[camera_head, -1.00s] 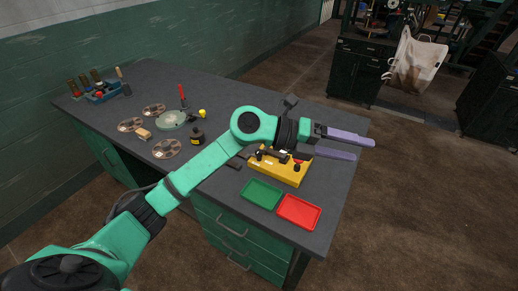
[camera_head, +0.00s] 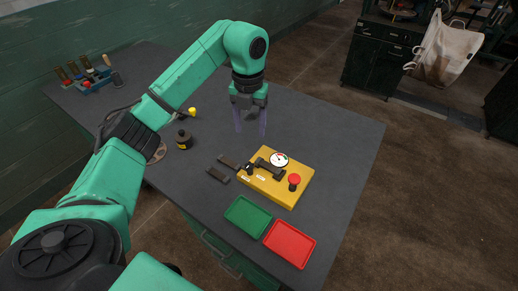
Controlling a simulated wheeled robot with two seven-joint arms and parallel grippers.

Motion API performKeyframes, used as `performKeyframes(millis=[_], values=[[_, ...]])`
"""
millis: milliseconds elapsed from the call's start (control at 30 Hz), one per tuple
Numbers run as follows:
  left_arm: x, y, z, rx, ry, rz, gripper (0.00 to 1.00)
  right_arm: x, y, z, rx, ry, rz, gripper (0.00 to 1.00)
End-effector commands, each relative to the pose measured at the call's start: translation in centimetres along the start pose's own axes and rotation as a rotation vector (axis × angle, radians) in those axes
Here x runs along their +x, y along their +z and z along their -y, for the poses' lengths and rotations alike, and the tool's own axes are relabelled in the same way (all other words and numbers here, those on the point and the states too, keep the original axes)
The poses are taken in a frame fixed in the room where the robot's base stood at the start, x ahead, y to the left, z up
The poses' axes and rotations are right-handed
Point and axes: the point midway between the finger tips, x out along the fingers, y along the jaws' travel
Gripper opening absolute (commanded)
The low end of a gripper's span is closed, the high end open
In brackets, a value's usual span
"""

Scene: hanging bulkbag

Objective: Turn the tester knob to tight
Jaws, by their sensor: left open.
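The yellow tester (camera_head: 286,192) lies on the dark workbench, with a round white gauge (camera_head: 279,159), a red mushroom-shaped button (camera_head: 294,180) and black fittings on top. A small dark knob-like part (camera_head: 249,168) sits near its left end, close to small white labels; its setting is too small to read. My left gripper (camera_head: 250,131) points down above the bench, behind and left of the tester in the picture. Its two purple fingers are apart with nothing between them, and it does not touch the tester. My right gripper is not in view.
A green tray (camera_head: 247,216) and a red tray (camera_head: 290,244) lie in front of the tester. Dark flat bars (camera_head: 218,174) lie left of it. The bench right of the tester is clear. A white bulk bag (camera_head: 447,54) hangs beyond.

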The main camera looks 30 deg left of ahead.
Motion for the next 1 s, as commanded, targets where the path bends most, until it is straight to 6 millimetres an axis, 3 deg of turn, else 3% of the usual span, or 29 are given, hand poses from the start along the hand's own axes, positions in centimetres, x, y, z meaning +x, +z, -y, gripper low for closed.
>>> performKeyframes(millis=[100,267,333,467,600,700,933,967,1000], values=[[1.9,-0.1,0.1,0.002,0.000,-0.005,0.66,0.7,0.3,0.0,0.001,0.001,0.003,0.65],[5.8,-0.2,0.1,0.002,-0.001,-0.009,0.66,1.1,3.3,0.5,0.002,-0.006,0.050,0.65],[7.3,-0.2,0.1,0.002,0.000,-0.008,0.66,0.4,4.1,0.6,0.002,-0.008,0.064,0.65],[10.7,-0.2,0.1,0.001,-0.001,-0.008,0.66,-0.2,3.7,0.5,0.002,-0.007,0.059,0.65],[13.3,-0.1,0.1,0.003,-0.001,-0.004,0.66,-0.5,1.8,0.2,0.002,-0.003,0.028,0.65],[14.2,-0.1,0.1,0.003,-0.002,-0.003,0.66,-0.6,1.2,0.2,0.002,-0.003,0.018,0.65],[14.4,-0.1,0.1,0.003,-0.002,0.000,0.66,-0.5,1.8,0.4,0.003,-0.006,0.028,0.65],[14.4,-0.1,0.1,0.003,-0.002,0.000,0.62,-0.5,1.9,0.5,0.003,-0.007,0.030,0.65],[14.4,-0.1,0.1,0.003,-0.002,0.000,0.47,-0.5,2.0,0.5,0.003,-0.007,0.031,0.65]])
